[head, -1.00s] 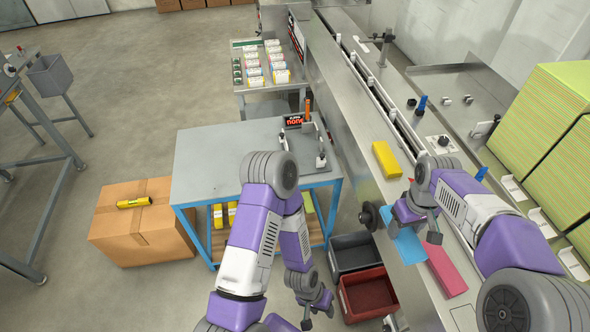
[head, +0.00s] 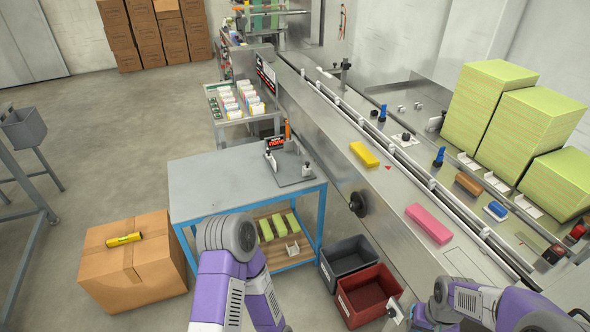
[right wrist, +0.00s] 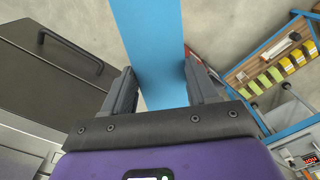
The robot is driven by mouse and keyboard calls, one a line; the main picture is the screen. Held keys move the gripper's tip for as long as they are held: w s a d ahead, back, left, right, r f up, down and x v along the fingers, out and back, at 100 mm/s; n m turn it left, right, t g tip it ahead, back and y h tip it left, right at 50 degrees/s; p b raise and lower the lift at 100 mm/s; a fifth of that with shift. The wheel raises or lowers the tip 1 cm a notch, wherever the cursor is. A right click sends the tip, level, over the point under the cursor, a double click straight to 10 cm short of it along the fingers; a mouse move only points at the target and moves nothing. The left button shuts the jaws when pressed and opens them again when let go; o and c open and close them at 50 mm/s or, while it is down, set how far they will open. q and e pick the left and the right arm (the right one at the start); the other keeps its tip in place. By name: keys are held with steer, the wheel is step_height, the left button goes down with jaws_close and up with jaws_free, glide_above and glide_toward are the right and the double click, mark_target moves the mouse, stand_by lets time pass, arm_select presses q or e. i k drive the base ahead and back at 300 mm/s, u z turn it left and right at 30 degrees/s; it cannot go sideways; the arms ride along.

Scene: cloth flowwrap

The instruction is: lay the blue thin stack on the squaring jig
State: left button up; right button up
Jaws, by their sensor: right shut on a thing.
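The blue thin stack (right wrist: 152,40) shows in the right wrist view as a flat blue strip running up out of the picture. My right gripper (right wrist: 160,68) is shut on it, with one finger on each side. In the head view the stack is not visible, and my right arm runs off the bottom edge. The squaring jig (head: 292,174), a grey plate with small upright posts, sits on the right part of the blue-framed table (head: 220,185). My left arm enters at the bottom of the head view, but its gripper is outside the picture.
A yellow stack (head: 364,155) and a pink stack (head: 428,223) lie on the steel machine bed. A grey bin (head: 348,255) and a red bin (head: 368,292) stand between table and machine. A cardboard box (head: 135,265) is at left. The tabletop left of the jig is clear.

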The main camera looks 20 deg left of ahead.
mark_target(289, 165)
steer(key=u, duration=0.65)
steer(key=i, duration=0.55)
steer(key=u, duration=1.1)
steer(key=i, duration=1.5)
steer(key=z, duration=0.4)
